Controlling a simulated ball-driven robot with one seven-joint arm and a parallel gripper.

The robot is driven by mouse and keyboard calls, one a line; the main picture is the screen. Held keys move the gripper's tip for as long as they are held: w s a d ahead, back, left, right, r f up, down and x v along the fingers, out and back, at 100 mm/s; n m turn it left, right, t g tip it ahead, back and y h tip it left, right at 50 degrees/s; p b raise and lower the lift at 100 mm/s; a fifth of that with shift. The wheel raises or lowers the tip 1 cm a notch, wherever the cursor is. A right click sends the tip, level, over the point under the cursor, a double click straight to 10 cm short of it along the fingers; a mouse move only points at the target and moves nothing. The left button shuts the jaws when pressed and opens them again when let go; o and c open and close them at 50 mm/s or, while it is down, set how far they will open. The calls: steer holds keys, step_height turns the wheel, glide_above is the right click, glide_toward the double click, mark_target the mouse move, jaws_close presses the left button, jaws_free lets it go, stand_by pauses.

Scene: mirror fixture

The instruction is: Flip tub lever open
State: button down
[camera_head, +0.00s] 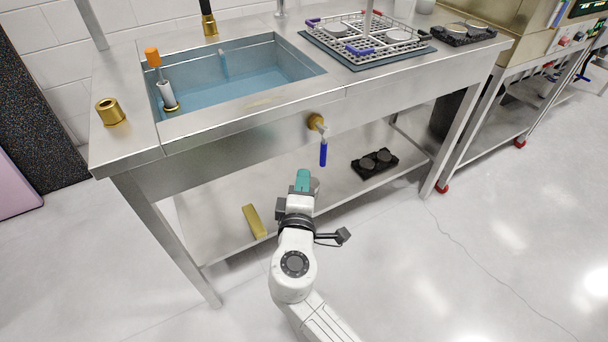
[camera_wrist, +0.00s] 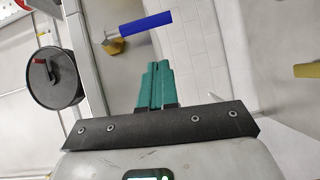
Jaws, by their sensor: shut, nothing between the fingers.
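The lever has a blue handle (camera_head: 323,153) that hangs straight down from a brass fitting (camera_head: 316,121) on the front of the steel tub bench. The tub (camera_head: 310,68) is a sunken basin holding bluish water. In the wrist view the blue handle (camera_wrist: 146,23) runs sideways from the brass fitting (camera_wrist: 113,45), beyond my fingertips. My gripper (camera_head: 303,176) has teal fingers and is below and slightly left of the handle in the head view, apart from it. In the wrist view my gripper (camera_wrist: 157,72) has its fingers together, with nothing held.
A lower shelf (camera_head: 225,235) holds a yellow bar (camera_head: 254,221) and a black tray with round pieces (camera_head: 374,162). Above are a dish rack (camera_head: 365,38), an orange-topped tube (camera_head: 160,75) and a brass ring (camera_head: 110,111). The floor in front is clear.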

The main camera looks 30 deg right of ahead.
steer(key=v, duration=0.8)
steer(key=shift+s+f+p, duration=0.15)
steer(key=shift+s+p, duration=0.05)
steer(key=shift+p, duration=0.2)
steer(key=shift+a, duration=0.1)
steer(key=s+d+f+m+g+y, duration=0.1)
steer(key=s+d+f+m+g, duration=0.8)
steer(key=d, duration=0.4)
steer(key=s+a+f+m+g+y, duration=0.1)
steer(key=s+a+f+g+y, duration=0.2)
steer(key=s, duration=0.5)
steer(key=s+a+f+m+g+y, duration=0.1)
steer(key=s+f+y, duration=0.1)
steer(key=s+y, duration=0.5)
step_height(320, 180, up, 22)
steer(key=s+h+p, duration=0.1)
steer(key=p, duration=2.1)
steer(key=shift+f+p, duration=0.2)
steer(key=shift+p, duration=0.15)
